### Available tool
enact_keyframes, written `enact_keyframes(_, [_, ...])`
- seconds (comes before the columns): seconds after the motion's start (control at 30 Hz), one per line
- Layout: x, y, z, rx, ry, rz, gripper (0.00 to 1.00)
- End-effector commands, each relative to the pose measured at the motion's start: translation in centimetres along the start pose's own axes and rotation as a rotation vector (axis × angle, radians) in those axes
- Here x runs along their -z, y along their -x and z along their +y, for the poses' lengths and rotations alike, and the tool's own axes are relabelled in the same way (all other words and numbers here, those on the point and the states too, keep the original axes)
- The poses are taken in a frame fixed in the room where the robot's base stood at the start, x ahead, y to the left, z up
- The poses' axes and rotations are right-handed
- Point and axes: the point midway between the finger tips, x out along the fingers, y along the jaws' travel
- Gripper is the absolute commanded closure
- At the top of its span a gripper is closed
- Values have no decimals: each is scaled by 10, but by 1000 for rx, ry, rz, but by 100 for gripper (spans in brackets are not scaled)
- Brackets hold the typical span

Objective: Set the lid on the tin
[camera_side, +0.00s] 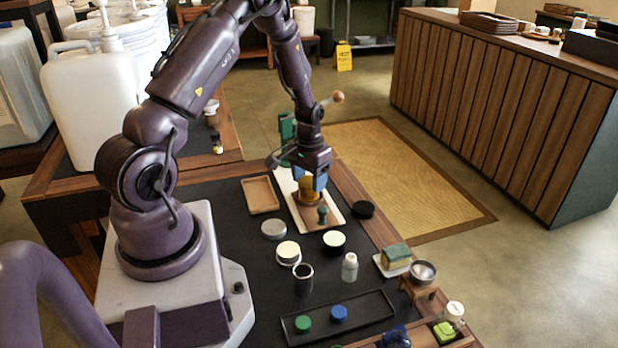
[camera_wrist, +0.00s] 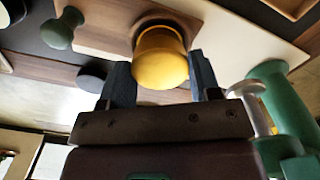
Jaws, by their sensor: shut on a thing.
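My gripper (camera_side: 312,182) is low over a pale board at the back of the black mat, its fingers on either side of a yellow rounded piece (camera_side: 309,192). In the wrist view the yellow piece (camera_wrist: 160,58) sits between the two dark fingers (camera_wrist: 163,88). I cannot tell whether it touches the board. A flat grey disc (camera_side: 273,229) that looks like a lid lies on the mat. A dark open tin-like cup (camera_side: 303,281) stands in front of it. A cream-topped round container (camera_side: 288,252) is between them. Which pieces are the task's lid and tin is not clear.
A green knob (camera_side: 323,215) stands beside the yellow piece. A black disc (camera_side: 363,210), a black cream-topped jar (camera_side: 334,241) and a white bottle (camera_side: 349,267) are to the right. A black tray (camera_side: 375,317) holds green and blue caps. A wooden tray (camera_side: 260,196) is left.

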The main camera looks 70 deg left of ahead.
Motion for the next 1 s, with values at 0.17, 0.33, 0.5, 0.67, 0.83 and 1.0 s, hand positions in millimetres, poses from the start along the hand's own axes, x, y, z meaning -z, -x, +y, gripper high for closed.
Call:
enact_keyframes(0.17, [0,-3,0,0,0,0,64])
enact_keyframes(0.33, [0,-5,0,0,0,0,64])
enact_keyframes(0.5, [0,-8,0,0,0,0,64])
enact_keyframes(0.67, [0,-10,0,0,0,0,64])
enact_keyframes(0.83, [0,-13,0,0,0,0,64])
enact_keyframes(1.0, [0,-15,0,0,0,1,64])
